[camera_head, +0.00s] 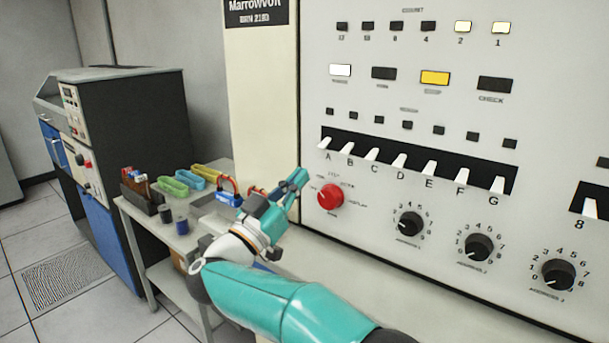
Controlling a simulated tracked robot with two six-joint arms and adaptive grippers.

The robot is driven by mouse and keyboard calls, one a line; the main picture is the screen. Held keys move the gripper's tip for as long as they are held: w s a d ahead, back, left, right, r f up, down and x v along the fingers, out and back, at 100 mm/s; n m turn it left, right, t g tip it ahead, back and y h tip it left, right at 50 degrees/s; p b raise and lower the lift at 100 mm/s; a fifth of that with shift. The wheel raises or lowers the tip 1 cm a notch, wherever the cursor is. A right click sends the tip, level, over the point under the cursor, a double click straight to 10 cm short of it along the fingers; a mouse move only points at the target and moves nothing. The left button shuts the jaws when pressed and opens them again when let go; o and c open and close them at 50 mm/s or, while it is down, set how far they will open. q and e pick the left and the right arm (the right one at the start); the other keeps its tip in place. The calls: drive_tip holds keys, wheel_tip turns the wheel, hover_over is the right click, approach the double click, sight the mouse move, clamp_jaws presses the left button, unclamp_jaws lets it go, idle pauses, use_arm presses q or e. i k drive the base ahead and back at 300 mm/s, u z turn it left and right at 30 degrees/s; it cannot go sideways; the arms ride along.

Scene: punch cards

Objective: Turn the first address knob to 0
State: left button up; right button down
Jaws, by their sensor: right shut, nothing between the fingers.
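The first address knob (410,223) is the leftmost of three black knobs low on the cream panel, with numbers around its dial. Its pointer is too small to read surely. The second address knob (479,247) and the third address knob (558,273) sit to its right. My right gripper (297,180), teal and dark, is shut and empty. It is left of the red knob (330,196), in front of the panel's left edge, well apart from the first address knob. My left gripper is not in view.
Levers marked A to G (398,162) stick out above the knobs. A side table (152,228) holds coloured rings, spools and a rack. A blue and black machine (125,150) stands behind it.

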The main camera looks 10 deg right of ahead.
sight(410, 223)
drive_tip(key=k, duration=1)
